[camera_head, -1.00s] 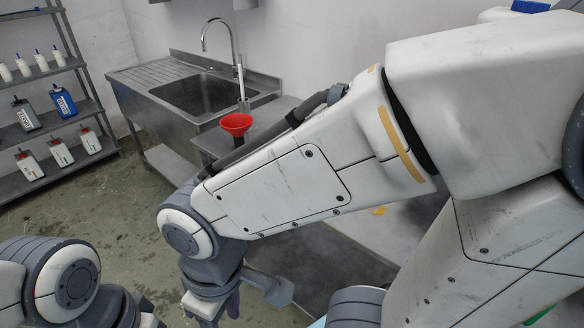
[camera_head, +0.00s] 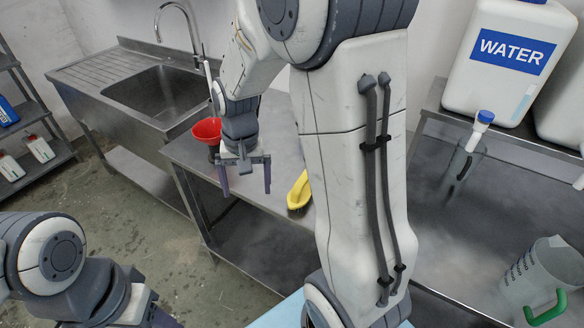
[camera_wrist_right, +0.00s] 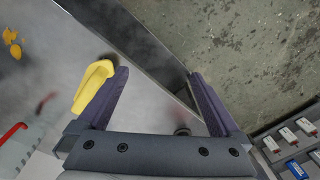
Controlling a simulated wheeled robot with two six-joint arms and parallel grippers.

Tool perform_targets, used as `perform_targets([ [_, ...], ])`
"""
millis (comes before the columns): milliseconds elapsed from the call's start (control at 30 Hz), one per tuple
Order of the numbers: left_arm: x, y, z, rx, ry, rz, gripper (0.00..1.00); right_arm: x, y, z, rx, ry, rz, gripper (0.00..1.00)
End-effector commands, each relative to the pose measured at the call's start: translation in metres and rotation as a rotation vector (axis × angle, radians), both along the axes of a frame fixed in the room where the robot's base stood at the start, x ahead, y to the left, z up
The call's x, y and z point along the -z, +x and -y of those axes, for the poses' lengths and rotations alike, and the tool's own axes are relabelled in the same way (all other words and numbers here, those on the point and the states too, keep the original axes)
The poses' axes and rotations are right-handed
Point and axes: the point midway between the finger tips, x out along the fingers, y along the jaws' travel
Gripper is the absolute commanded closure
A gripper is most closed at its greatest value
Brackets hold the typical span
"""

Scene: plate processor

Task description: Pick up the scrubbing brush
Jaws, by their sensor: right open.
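The scrubbing brush (camera_head: 299,191), with a yellow handle and dark bristles, lies on the steel table just right of my right gripper (camera_head: 246,184). My right gripper points down, open and empty, with its fingers apart above the table's front edge. In the right wrist view the yellow handle (camera_wrist_right: 92,87) shows beside the left finger of my right gripper (camera_wrist_right: 161,86), outside the gap. I cannot tell whether they touch. Part of the brush is hidden at the gripper. My left arm shows at the lower left, but its gripper is out of frame.
A red funnel (camera_head: 207,130) stands just behind and left of my right gripper. A steel sink (camera_head: 160,95) is at the back left. A water container (camera_head: 507,62) stands on a shelf at the right, with a clear jug (camera_head: 540,275) below. My right forearm hides part of the table.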

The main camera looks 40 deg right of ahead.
Motion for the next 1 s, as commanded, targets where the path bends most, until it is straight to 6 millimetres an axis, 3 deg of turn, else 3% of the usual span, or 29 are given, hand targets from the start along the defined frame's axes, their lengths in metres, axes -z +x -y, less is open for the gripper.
perform_targets([
  [33, -0.011, 0.0, 0.0, 0.0, 0.0, 0.0, 0.5, 0.001, 0.011, 0.038, 0.142, -0.003, -0.012, 0.0],
  [100, -0.017, 0.0, 0.0, 0.0, 0.0, 0.0, 0.5, 0.007, 0.019, 0.079, 0.298, -0.006, -0.019, 0.0],
  [200, -0.023, 0.0, 0.0, 0.0, 0.0, 0.0, 0.5, 0.017, 0.021, 0.127, 0.468, -0.009, -0.024, 0.0],
  [300, -0.025, 0.0, 0.0, 0.0, 0.0, 0.0, 0.5, 0.024, 0.019, 0.158, 0.575, -0.01, -0.028, 0.0],
  [467, -0.028, 0.0, 0.0, 0.0, 0.0, 0.0, 0.5, 0.04, 0.016, 0.174, 0.633, -0.012, -0.033, 0.0],
  [633, -0.032, 0.0, 0.0, 0.0, 0.0, 0.0, 0.5, 0.067, 0.016, 0.173, 0.632, -0.012, -0.033, 0.0],
  [1000, -0.047, 0.0, 0.0, -0.001, 0.0, 0.0, 0.5, 0.103, 0.012, 0.17, 0.629, -0.011, -0.034, 0.0],
])
